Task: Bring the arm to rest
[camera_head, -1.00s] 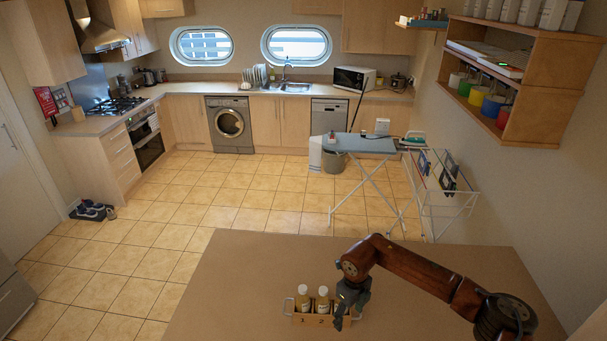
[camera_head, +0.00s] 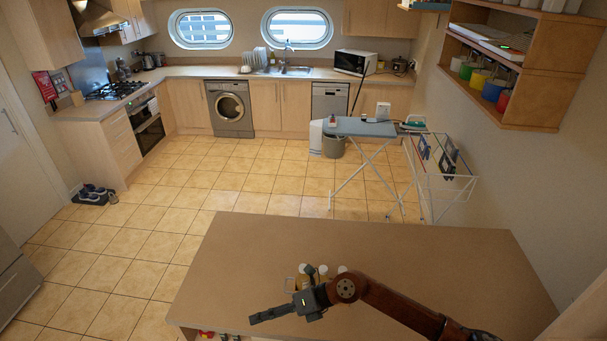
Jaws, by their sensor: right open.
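My right arm (camera_head: 395,302) reaches in from the lower right, low over the front part of the brown table (camera_head: 360,240). My right gripper (camera_head: 254,319) is open and empty, its fingers pointing left near the table's front edge. Behind the gripper and wrist stands a small carrier with a light handle (camera_head: 288,284) at its left end. It holds bottles with pale caps, such as the left bottle (camera_head: 302,280); the arm hides most of them and the carrier's front. The gripper appears apart from them. My left gripper is not in view.
The tabletop is bare left of, right of and behind the carrier. Small red items (camera_head: 206,334) show below the table's front left edge. An ironing board (camera_head: 360,128) and a drying rack (camera_head: 445,175) stand beyond the table. A wall shelf (camera_head: 535,85) hangs at the upper right.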

